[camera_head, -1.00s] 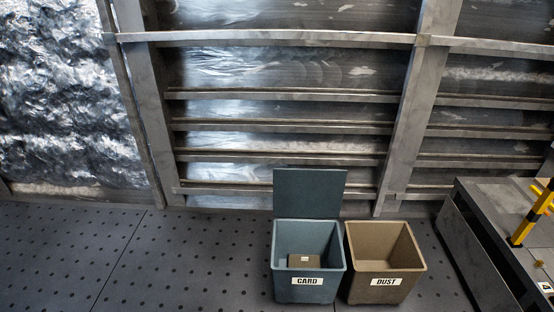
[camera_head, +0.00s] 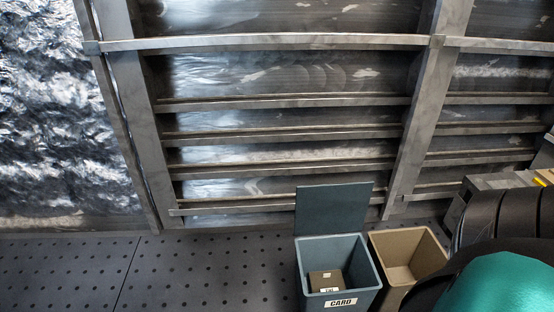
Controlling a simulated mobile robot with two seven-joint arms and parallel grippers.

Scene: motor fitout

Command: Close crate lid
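A blue-grey crate (camera_head: 367,270) with a CARD label stands on the dark floor at the lower right of the middle. Its flat lid (camera_head: 331,208) stands upright, open, at the crate's back edge. A small brown box (camera_head: 325,280) lies inside the crate. One of my arms, black and teal, comes in at the lower right, in front of part of the neighbouring bin. Neither gripper shows in the view.
A tan bin (camera_head: 410,241) stands right beside the crate on its right, its front partly hidden by my arm. A ribbed metal wall (camera_head: 290,130) rises behind. The dotted floor (camera_head: 210,275) left of the crate is clear. A grey bench (camera_head: 497,181) stands at the right.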

